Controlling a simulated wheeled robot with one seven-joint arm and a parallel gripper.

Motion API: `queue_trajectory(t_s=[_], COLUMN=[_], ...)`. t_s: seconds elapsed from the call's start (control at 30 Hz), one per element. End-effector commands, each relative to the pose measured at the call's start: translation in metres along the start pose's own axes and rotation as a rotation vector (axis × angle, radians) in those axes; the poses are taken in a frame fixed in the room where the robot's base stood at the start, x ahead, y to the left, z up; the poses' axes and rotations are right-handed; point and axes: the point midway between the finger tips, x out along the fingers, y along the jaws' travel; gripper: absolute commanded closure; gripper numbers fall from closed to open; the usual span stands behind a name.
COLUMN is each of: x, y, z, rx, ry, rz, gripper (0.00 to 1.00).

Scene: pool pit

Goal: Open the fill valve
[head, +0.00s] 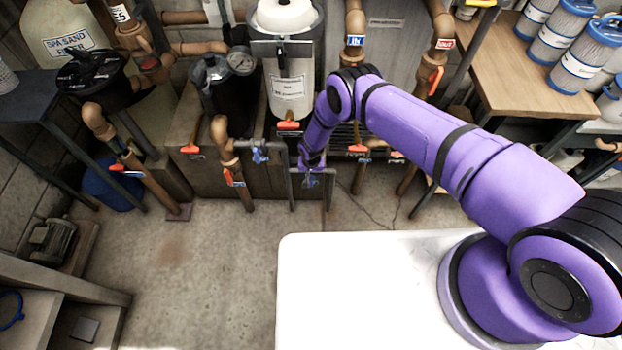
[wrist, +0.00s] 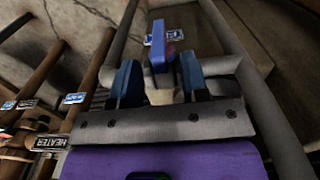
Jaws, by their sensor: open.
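A blue valve handle (wrist: 158,57) stands between the two fingers of my gripper (wrist: 160,80) in the wrist view. It sits on a grey pipe, with a small blue-and-white label (wrist: 173,36) behind it that is too small to read for certain. The fingers are open, one on each side of the handle, with gaps visible. In the head view my gripper (head: 311,166) points down at the grey pipe stand, and a bit of the blue handle (head: 311,181) shows just below it. My gripper hides part of this valve there.
Another blue-handled valve (head: 259,154) is on the grey pipe to the left. A white filter canister (head: 288,75) stands behind. The concrete floor (head: 210,270) in front is clear.

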Motion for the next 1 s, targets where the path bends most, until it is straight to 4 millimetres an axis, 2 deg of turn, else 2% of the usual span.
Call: queue_trajectory(t_s=[0.13,0.37,0.8,0.93,1.0], x=[0.021,0.04,0.045,0.045,0.045], y=[0.001,0.0,0.0,0.0,0.0], z=[0.001,0.0,-0.001,-0.001,-0.001], rx=[0.0,0.001,0.0,0.0,0.0], ry=[0.0,0.0,0.001,0.001,0.001], rz=[0.0,0.0,0.0,0.0,0.0], gripper=[0.58,0.58,0.58,0.88,0.88])
